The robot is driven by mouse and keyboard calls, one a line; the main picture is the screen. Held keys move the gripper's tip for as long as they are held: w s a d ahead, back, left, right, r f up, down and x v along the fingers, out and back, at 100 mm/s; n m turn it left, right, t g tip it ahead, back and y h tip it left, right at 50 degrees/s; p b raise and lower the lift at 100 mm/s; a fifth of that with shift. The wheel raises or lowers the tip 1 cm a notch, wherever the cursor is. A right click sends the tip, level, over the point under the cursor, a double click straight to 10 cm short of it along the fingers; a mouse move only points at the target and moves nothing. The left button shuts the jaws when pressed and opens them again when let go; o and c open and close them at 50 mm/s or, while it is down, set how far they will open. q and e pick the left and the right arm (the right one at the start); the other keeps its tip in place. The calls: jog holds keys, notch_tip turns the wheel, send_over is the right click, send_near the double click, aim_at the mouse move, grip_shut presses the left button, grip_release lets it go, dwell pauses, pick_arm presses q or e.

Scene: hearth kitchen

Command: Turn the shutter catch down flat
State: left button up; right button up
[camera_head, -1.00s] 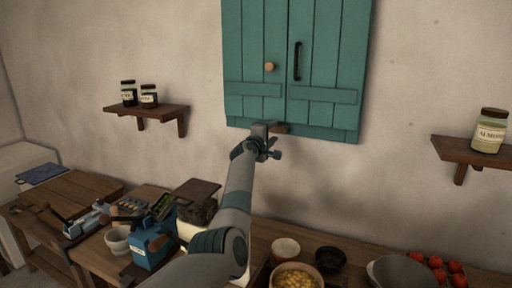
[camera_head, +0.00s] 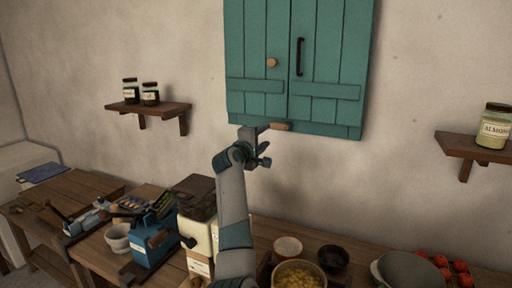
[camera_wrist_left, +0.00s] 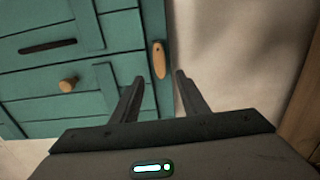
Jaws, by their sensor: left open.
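The teal shutters (camera_head: 335,70) are shut on the wall, with a round wooden knob (camera_head: 272,62) and a dark bar handle (camera_head: 299,57). The shutter catch (camera_head: 280,126) is a small light-wood piece at their lower edge, lying lengthwise along that edge. In the left wrist view the catch (camera_wrist_left: 159,60) shows whole, just beyond and between the fingertips. My left gripper (camera_wrist_left: 160,77) is open and empty, with its fingers pointing at the catch. In the head view my left gripper (camera_head: 264,129) is just left of the catch; contact cannot be told. My right gripper is not in view.
A shelf with dark jars (camera_head: 150,94) is on the left wall, and one with an almond jar (camera_head: 494,127) on the right. Below, the counter holds a blue box (camera_head: 150,243), a bowl of yellow food (camera_head: 299,276) and red tomatoes (camera_head: 461,266).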

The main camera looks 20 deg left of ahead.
pick_arm(q)
jog(key=s+b, duration=0.1)
jog(key=s, duration=0.5)
jog(key=shift+s+b, duration=0.2)
jog(key=shift+b, duration=0.2)
jog(key=shift+a, duration=0.1)
